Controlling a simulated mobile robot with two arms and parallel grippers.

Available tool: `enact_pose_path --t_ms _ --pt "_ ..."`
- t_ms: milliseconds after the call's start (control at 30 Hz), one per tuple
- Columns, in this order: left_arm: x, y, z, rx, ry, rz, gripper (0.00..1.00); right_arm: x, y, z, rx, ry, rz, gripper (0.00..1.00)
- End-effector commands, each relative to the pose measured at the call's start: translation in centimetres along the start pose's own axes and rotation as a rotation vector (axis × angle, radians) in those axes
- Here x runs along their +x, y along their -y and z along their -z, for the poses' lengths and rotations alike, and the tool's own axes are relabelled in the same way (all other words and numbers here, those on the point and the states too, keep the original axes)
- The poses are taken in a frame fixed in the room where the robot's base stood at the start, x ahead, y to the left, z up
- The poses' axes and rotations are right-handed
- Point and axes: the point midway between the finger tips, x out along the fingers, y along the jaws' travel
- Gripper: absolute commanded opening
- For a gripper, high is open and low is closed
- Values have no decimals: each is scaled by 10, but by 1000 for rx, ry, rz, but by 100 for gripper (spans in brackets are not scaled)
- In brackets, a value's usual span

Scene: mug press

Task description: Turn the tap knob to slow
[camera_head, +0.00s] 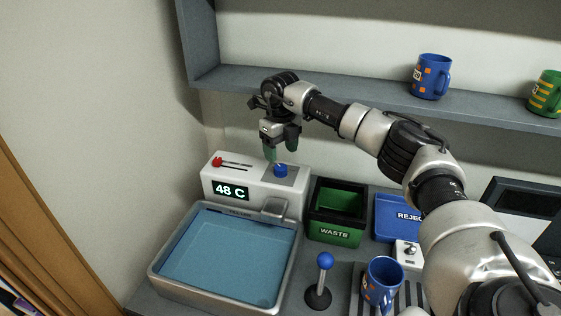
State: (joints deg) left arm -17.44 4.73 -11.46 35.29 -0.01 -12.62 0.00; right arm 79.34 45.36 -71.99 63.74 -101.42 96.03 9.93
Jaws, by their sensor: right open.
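The tap unit is a white box (250,197) behind the basin, with a display reading "48 C". A blue knob (281,171) sits on a grey patch on its top, at the right. A red slider (218,161) is on the top at the left. My right gripper (281,157) points down just above the blue knob, its greenish fingertips apart and empty. I cannot tell whether a fingertip touches the knob. Any marks around the knob are too small to read. My left gripper does not show.
The basin (157,270) of bluish water stands in front. Right of it are a green WASTE bin (335,237), a blue REJECT tray (392,226), a blue-topped lever (325,262) and a blue mug (381,281). A shelf above holds a blue mug (431,78) and a green mug (546,95).

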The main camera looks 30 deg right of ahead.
Motion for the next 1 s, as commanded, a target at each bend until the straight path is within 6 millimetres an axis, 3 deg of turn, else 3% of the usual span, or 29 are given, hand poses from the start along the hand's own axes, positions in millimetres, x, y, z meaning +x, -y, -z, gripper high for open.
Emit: enact_pose_path --t_ms 300,700,1000 --pt "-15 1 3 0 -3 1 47 46 -1 0 -1 0 -1 63" --pt "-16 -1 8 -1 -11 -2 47 54 -1 0 -1 2 -1 62" --pt "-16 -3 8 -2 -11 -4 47 54 -1 0 -1 2 -2 16"
